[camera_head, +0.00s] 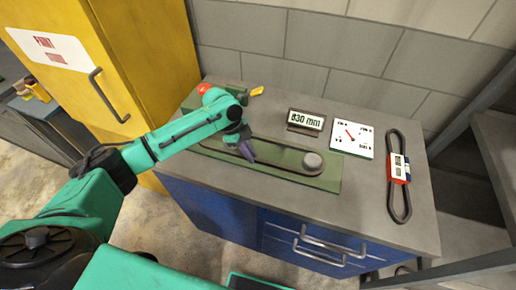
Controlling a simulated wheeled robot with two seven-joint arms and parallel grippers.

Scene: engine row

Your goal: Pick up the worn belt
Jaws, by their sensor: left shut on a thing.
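The worn belt (280,169) is a dark loop lying along a green plate (328,182) on the grey bench top, running to a round grey pulley (312,161) at its right end. My left gripper (247,152), with dark purple fingers, reaches down over the middle of the plate and is shut on the belt. The arm and gripper hide part of the belt's left half. I cannot tell whether the belt is lifted off the plate. My right gripper is not in view.
A sign reading "830 mm" (305,121) and a white gauge card (352,138) stand behind the plate. Another dark belt with a red-and-white label (399,168) lies at the right. A yellow cabinet (150,50) stands left. Metal shelving posts rise at the right edge.

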